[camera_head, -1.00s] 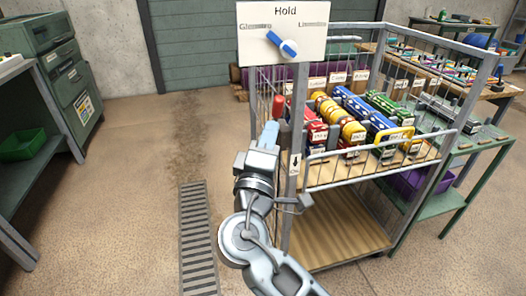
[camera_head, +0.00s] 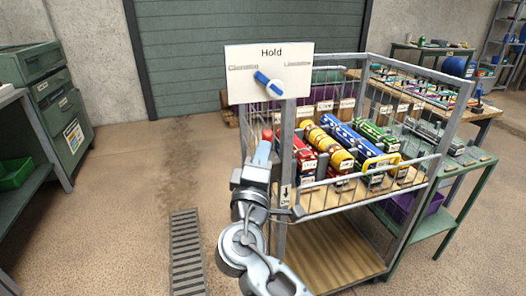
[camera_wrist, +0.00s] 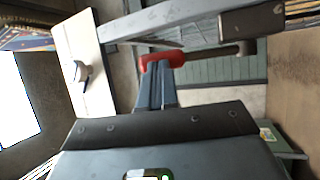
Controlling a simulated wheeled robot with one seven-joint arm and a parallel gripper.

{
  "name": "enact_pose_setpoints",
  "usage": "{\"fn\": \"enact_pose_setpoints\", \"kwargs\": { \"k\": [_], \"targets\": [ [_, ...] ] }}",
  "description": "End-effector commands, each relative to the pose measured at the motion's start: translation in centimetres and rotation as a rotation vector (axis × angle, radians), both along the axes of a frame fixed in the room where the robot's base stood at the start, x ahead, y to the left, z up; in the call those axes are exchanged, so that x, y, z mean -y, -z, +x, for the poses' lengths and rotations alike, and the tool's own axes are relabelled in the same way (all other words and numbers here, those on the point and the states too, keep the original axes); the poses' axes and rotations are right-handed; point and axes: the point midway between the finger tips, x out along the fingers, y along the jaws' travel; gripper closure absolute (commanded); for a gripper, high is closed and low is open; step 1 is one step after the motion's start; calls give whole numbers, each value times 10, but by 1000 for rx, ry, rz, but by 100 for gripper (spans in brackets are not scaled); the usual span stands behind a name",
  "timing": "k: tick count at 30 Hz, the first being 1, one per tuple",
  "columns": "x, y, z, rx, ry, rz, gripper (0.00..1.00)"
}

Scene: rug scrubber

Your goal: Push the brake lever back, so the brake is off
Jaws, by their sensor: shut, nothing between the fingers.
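The brake lever has a red grip (camera_head: 268,134) on a dark rod, at the near left corner post of the wire cart (camera_head: 283,205). In the wrist view the red grip (camera_wrist: 162,59) lies across the tips of my fingers, with the rod (camera_wrist: 212,52) running right to a dark bracket. My gripper (camera_head: 263,151) is shut and empty, just below and in front of the grip. In the wrist view my gripper (camera_wrist: 156,82) reaches the grip and seems to touch it; a small gap cannot be ruled out.
A white "Hold" board (camera_head: 245,88) with a blue-and-white pointer stands above the corner post. The cart's upper basket holds several coloured items. A green cabinet (camera_head: 62,105) is at left, a green bench (camera_head: 455,185) at right. The floor left of the cart is clear around a drain grate (camera_head: 187,250).

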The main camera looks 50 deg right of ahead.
Motion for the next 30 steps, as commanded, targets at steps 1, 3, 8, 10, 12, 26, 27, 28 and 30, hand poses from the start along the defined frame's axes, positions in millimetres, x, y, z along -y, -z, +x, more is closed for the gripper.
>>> {"fn": "enact_pose_setpoints", "kwargs": {
  "k": [1,3,8,10,12,26,27,28,30],
  "targets": [
    [1,-7,1,-11,0,8,100],
    [2,-11,3,-32,0,21,100],
    [7,-18,9,-99,2,66,100],
    [9,-20,13,-132,1,90,100],
    [11,-22,17,-168,1,115,100],
    [35,-22,52,-207,2,141,100],
    [38,-22,55,-206,2,140,100],
    [39,-22,58,-206,2,140,100],
    [42,-22,63,-207,1,139,100]
  ]
}}
